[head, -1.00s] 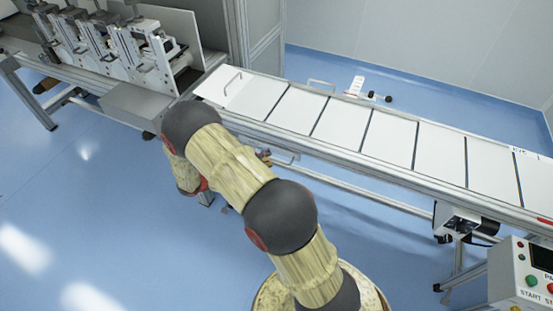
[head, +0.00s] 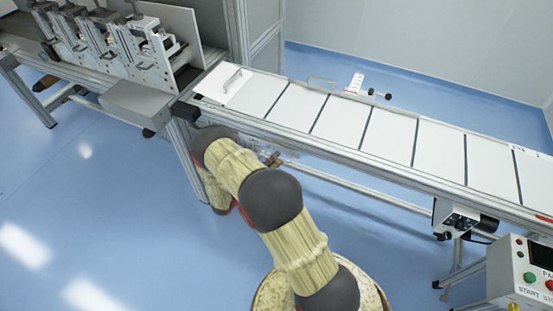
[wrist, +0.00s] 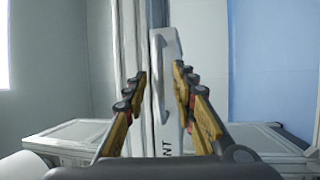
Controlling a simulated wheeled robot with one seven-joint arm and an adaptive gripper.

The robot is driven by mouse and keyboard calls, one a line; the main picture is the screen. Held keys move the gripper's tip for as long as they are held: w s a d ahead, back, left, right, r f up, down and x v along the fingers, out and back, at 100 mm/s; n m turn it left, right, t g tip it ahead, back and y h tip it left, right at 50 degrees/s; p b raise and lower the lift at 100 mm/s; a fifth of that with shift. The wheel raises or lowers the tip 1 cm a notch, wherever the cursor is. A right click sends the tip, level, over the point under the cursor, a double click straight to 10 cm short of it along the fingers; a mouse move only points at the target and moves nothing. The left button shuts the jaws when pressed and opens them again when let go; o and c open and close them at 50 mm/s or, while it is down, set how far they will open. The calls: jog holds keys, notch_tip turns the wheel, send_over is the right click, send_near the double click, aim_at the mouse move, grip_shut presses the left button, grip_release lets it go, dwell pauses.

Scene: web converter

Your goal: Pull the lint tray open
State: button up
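The lint tray front shows in the wrist view as a pale upright panel (wrist: 172,107) with dark letters, of which "NT" is readable. A light bow handle (wrist: 159,75) stands on it. My gripper (wrist: 159,74) is open, with one finger on each side of the handle. A gap shows between each fingertip and the handle, and I cannot tell whether the handle is at fingertip depth. In the head view my gripper (head: 273,159) is small beneath the conveyor's near edge, and my arm hides part of that area. The tray is not clear there.
The conveyor (head: 340,122) with white panels runs across above my gripper. A grey box (head: 150,102) and a frame leg stand left of my arm. A control box (head: 525,275) is at lower right. Blue floor (head: 110,200) is free at left.

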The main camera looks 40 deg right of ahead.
jog(key=shift+d+r, duration=0.15)
jog(key=shift+d, duration=0.5)
jog(key=c, duration=0.4)
grip_shut()
